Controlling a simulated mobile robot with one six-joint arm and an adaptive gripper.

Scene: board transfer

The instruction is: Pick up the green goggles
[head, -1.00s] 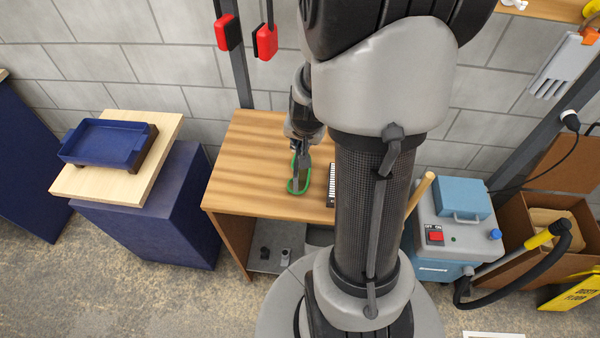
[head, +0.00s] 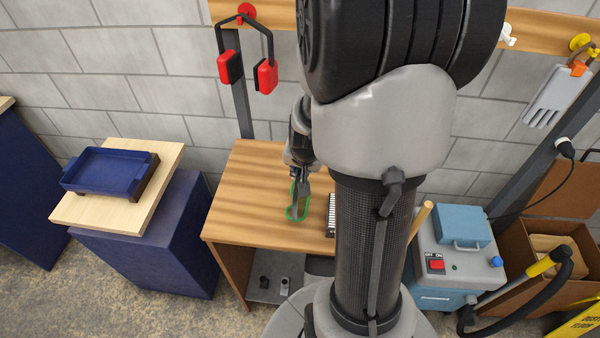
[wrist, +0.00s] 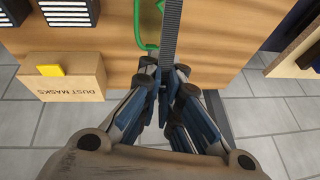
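The green goggles (head: 290,211) are at the left part of the wooden table, at my gripper's tip. In the wrist view part of their green rim (wrist: 142,34) shows at the top, beside a dark ribbed strap (wrist: 172,28) that runs down between my fingers. My gripper (wrist: 168,78) has its fingers close together on this strap; it also shows in the head view (head: 300,186), pointing down at the goggles. The rest of the goggles lies outside the wrist view or behind the fingers. I cannot tell whether they still touch the table.
The wooden table (head: 235,215) holds a black-and-white slotted item (head: 331,215). In the wrist view a dust mask box (wrist: 62,78) stands left of my gripper. A blue tray (head: 105,170) rests on a light board over a blue stand to the left. Red earmuffs (head: 266,76) hang behind.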

